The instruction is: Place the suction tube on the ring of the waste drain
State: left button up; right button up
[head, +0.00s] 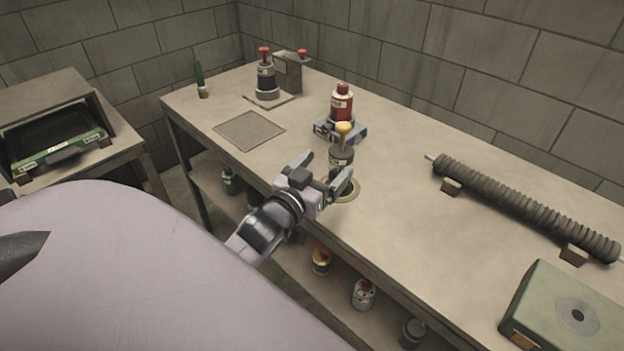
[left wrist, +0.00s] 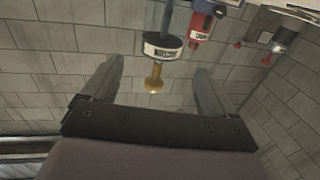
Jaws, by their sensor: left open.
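My left gripper (head: 327,168) is open just in front of the tube. In the left wrist view, the tube (left wrist: 161,48) with its pale label shows beyond and between the spread fingers (left wrist: 159,68), apparently untouched. My right gripper is not in view.
A red bottle (head: 342,103) in a blue-grey holder stands just behind. A black, red-topped bottle (head: 266,78) is at the back. A long ribbed tube (head: 520,207) lies on blocks at right, near a green box (head: 565,312). Bench space between is clear.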

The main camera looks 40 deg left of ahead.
pick_arm(q)
jog(key=s+d+f+g, duration=0.1)
jog(key=s+d+f, duration=0.1)
jog(key=s+f, duration=0.1)
jog(key=s+d+f+m+g+h, duration=0.1)
jog(key=s+d+f, duration=0.1)
jog(key=s+f, duration=0.1)
jog(key=s+d+f+m+g+h, duration=0.1)
jog(key=s+d+f, duration=0.1)
jog(key=f, duration=0.3)
jog(key=shift+s+d+f+g, duration=0.15)
jog(key=shift+s, duration=0.3)
jog(key=shift+s+d+f+g, duration=0.15)
jog(key=shift+s, duration=0.25)
jog(key=s+d+f+m+g+h, duration=0.1)
jog(key=s+d+f+g+h, duration=0.1)
jog(key=s+d+f, duration=0.4)
jog(key=s+f+g, duration=0.1)
jog(key=s+f, duration=0.2)
jog(key=shift+d+f+m+g, duration=0.25)
jog(key=shift+d+m+g, duration=0.15)
jog(key=shift+r+p, duration=0.65)
jog(key=shift+r, duration=0.1)
